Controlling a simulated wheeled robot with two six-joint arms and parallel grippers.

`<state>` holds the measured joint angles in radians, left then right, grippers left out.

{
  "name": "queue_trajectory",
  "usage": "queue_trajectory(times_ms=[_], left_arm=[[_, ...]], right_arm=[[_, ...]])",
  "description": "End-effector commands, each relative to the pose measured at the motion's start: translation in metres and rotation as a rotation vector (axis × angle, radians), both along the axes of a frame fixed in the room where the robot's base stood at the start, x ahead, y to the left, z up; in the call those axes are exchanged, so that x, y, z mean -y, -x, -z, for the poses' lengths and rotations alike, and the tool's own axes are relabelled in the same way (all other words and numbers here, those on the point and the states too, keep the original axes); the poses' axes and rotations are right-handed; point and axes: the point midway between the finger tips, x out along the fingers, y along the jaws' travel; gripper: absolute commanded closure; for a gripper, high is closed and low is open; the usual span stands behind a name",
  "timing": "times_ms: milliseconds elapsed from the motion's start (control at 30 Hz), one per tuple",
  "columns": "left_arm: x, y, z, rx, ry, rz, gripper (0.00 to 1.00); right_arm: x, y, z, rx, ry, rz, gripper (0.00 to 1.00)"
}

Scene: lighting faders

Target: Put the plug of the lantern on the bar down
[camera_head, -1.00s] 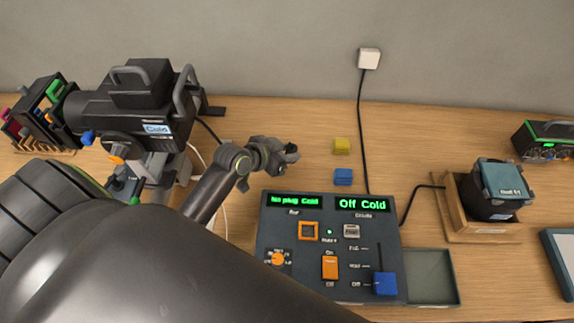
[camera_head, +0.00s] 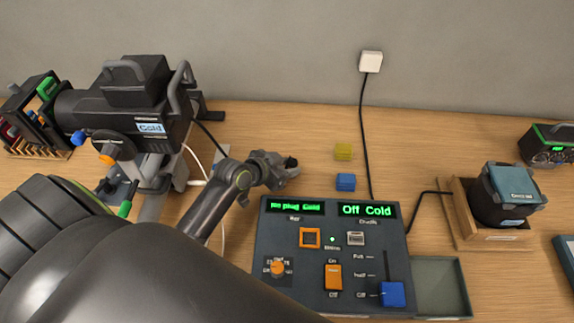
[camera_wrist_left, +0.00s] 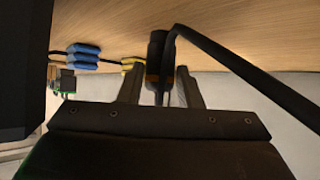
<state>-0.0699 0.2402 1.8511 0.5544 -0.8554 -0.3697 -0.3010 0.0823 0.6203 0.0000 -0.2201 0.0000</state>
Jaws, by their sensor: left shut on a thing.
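My left gripper (camera_head: 284,166) is above the table, behind the console's upper left corner. In the left wrist view my gripper (camera_wrist_left: 158,72) is shut on a black plug (camera_wrist_left: 157,48) with an orange band. A thick black cable (camera_wrist_left: 240,68) runs from it to the right. The plug is hard to make out in the head view. The lantern (camera_head: 128,103), large, black and labelled "Cold", sits on its stand at the left. The console (camera_head: 284,230) has two green displays, reading "No plug Cold" and "Off Cold". My right gripper is not in view.
A blue block (camera_head: 346,183) and a yellow block (camera_head: 343,152) lie right of the gripper. A second lamp (camera_head: 505,195) sits in a wooden cradle at right. A grey tray (camera_head: 442,285) adjoins the console. A white wall socket (camera_head: 371,61) is behind. The back-right table is mostly clear.

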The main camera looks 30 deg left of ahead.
Motion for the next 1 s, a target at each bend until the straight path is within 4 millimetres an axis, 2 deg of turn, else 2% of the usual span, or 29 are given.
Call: queue_trajectory(times_ms=[33,167,433,600,733,1000], left_arm=[[0.000,0.000,0.001,0.000,0.000,0.000,0.64],[0.000,0.000,0.000,0.000,0.000,0.000,0.47],[0.000,0.000,0.000,0.000,0.000,0.000,0.46],[-0.001,0.001,-0.010,0.000,-0.001,0.000,0.46],[-0.007,0.016,-0.018,0.000,-0.004,0.000,0.46],[-0.021,0.057,-0.048,0.001,-0.007,0.002,0.46]], right_arm=[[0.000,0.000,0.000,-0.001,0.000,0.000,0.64],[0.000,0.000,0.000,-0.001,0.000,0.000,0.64],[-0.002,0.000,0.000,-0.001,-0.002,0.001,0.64],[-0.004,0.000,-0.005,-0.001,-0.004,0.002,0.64],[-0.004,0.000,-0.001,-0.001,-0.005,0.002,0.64],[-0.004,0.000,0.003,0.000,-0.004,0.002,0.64]])
